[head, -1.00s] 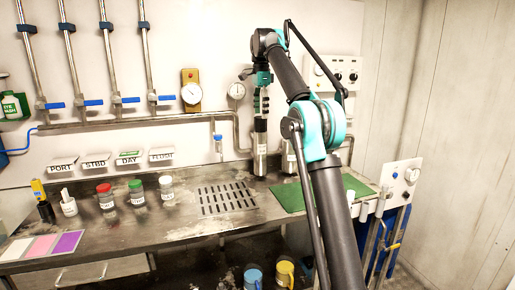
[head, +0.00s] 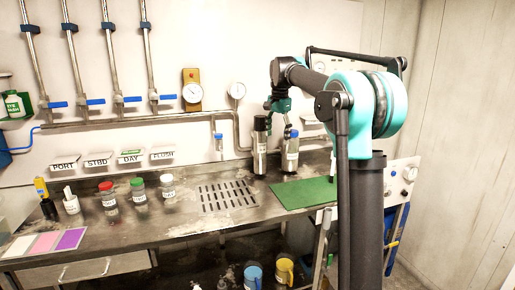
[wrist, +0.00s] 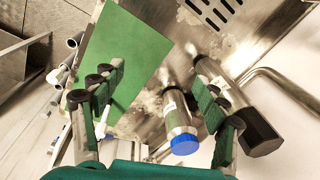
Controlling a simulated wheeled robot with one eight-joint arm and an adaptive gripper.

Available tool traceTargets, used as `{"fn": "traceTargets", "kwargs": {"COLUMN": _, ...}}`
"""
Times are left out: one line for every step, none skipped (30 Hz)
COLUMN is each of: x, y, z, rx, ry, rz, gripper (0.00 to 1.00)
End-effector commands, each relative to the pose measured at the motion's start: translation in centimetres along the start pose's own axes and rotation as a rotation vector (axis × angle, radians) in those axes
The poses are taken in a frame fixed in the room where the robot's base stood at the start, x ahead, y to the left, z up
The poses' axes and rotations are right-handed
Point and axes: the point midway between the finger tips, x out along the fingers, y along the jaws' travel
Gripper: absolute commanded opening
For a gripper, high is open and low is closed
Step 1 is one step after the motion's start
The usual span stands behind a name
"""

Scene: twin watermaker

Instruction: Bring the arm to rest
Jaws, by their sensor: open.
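My gripper (head: 279,108) is open and empty, tilted down above the back of the steel bench (head: 175,232). In the wrist view its two fingers (wrist: 156,68) stand wide apart with nothing between them that they touch. A metal cylinder with a black top (head: 260,150) stands upright on the bench just below and left of the gripper. A blue-capped bottle (head: 290,155) stands beside it on the right. In the wrist view the right finger overlaps the black-topped cylinder (wrist: 261,138); I cannot tell contact. My arm's elbow is folded high at the right.
A green mat (head: 305,193) lies right of a slotted drain (head: 227,196). Several capped jars (head: 138,195) stand at the left. Gauges (head: 192,92) and pipes line the back wall. A switch panel (head: 402,175) is at the bench's right end. Blue and yellow jugs (head: 284,270) sit below.

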Motion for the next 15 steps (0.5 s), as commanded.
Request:
{"fn": "traceTargets", "kwargs": {"x": 1.5, "y": 2.0, "z": 0.3, "rx": -0.046, "ry": 0.009, "rz": -0.012, "gripper": 0.73}}
{"fn": "traceTargets", "kwargs": {"x": 2.4, "y": 3.1, "z": 0.4, "rx": -0.077, "ry": 0.015, "rz": -0.02, "gripper": 0.73}}
{"fn": "traceTargets", "kwargs": {"x": 3.6, "y": 4.7, "z": 0.8, "rx": -0.119, "ry": 0.023, "rz": -0.028, "gripper": 0.73}}
{"fn": "traceTargets", "kwargs": {"x": 4.6, "y": 5.8, "z": 1.0, "rx": -0.151, "ry": 0.031, "rz": -0.035, "gripper": 0.73}}
{"fn": "traceTargets", "kwargs": {"x": 5.5, "y": 7.0, "z": 1.4, "rx": -0.182, "ry": 0.038, "rz": -0.042, "gripper": 0.73}}
{"fn": "traceTargets", "kwargs": {"x": 6.8, "y": 8.7, "z": 1.8, "rx": -0.224, "ry": 0.047, "rz": -0.049, "gripper": 0.73}}
{"fn": "traceTargets", "kwargs": {"x": 7.8, "y": 10.0, "z": 2.2, "rx": -0.255, "ry": 0.055, "rz": -0.055, "gripper": 0.73}}
{"fn": "traceTargets", "kwargs": {"x": 8.8, "y": 11.3, "z": 2.7, "rx": -0.286, "ry": 0.063, "rz": -0.061, "gripper": 0.73}}
{"fn": "traceTargets", "kwargs": {"x": 10.1, "y": 13.1, "z": 3.4, "rx": -0.329, "ry": 0.074, "rz": -0.067, "gripper": 0.73}}
{"fn": "traceTargets", "kwargs": {"x": 11.2, "y": 14.5, "z": 3.9, "rx": -0.36, "ry": 0.083, "rz": -0.071, "gripper": 0.73}}
{"fn": "traceTargets", "kwargs": {"x": 12.2, "y": 15.9, "z": 4.4, "rx": -0.391, "ry": 0.092, "rz": -0.076, "gripper": 0.73}}
{"fn": "traceTargets", "kwargs": {"x": 13.6, "y": 17.8, "z": 5.3, "rx": -0.432, "ry": 0.104, "rz": -0.08, "gripper": 0.73}}
{"fn": "traceTargets", "kwargs": {"x": 14.7, "y": 19.3, "z": 6.0, "rx": -0.464, "ry": 0.113, "rz": -0.084, "gripper": 0.73}}
{"fn": "traceTargets", "kwargs": {"x": 15.7, "y": 20.8, "z": 6.7, "rx": -0.496, "ry": 0.123, "rz": -0.088, "gripper": 0.73}}
{"fn": "traceTargets", "kwargs": {"x": 17.1, "y": 22.8, "z": 7.7, "rx": -0.537, "ry": 0.136, "rz": -0.091, "gripper": 0.73}}
